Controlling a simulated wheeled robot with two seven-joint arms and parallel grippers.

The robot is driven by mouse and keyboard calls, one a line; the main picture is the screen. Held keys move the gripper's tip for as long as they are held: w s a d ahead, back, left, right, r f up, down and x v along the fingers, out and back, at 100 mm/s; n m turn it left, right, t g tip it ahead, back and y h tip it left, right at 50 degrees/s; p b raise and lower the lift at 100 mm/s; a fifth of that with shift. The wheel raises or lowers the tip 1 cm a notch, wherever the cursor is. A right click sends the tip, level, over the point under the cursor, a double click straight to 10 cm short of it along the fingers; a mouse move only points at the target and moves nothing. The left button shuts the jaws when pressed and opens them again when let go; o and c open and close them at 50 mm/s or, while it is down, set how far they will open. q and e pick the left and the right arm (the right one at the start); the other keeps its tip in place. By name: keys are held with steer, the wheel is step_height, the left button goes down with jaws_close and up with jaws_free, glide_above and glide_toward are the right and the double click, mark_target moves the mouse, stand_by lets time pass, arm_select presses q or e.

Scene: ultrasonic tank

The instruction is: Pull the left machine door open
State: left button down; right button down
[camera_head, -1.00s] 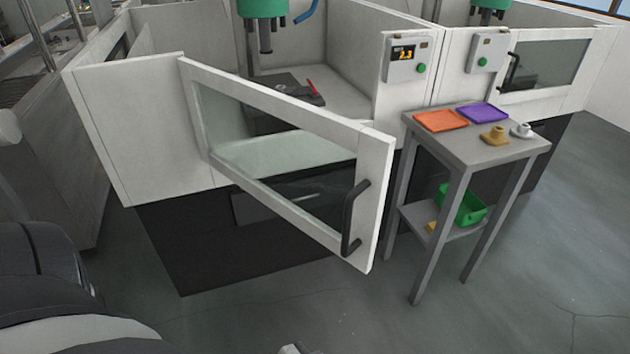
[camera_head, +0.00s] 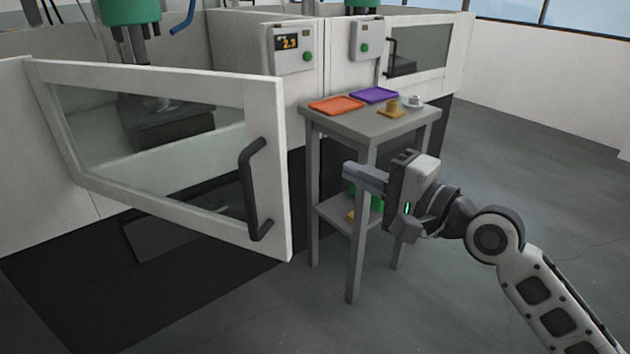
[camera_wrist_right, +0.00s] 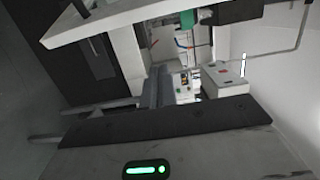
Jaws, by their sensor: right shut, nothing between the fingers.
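The left machine door (camera_head: 276,120), a white frame with a clear window, stands ajar, swung out from the white machine. Its dark bar handle (camera_head: 247,190) is upright near the free edge. My right gripper (camera_head: 350,171) is shut and empty, to the right of the door and apart from the handle, in front of the small grey table in the picture. Its fingers point left. In the right wrist view, a white door edge (camera_wrist_right: 120,20) crosses the top left. My left gripper is not in view.
The grey side table (camera_head: 345,122) stands just behind my right gripper, with an orange tray (camera_head: 336,105), a purple tray (camera_head: 374,95) and small cups on top. A second machine door (camera_head: 456,50) is at the back right. Floor at right is open.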

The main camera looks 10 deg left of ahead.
arm_select(q)
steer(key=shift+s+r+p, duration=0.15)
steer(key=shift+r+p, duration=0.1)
steer(key=shift+p, duration=0.7)
arm_select(e)
steer(key=a, duration=0.9)
steer(key=shift+w+a, duration=0.15)
steer(key=shift+w, duration=0.25)
steer(key=shift+r, duration=0.1)
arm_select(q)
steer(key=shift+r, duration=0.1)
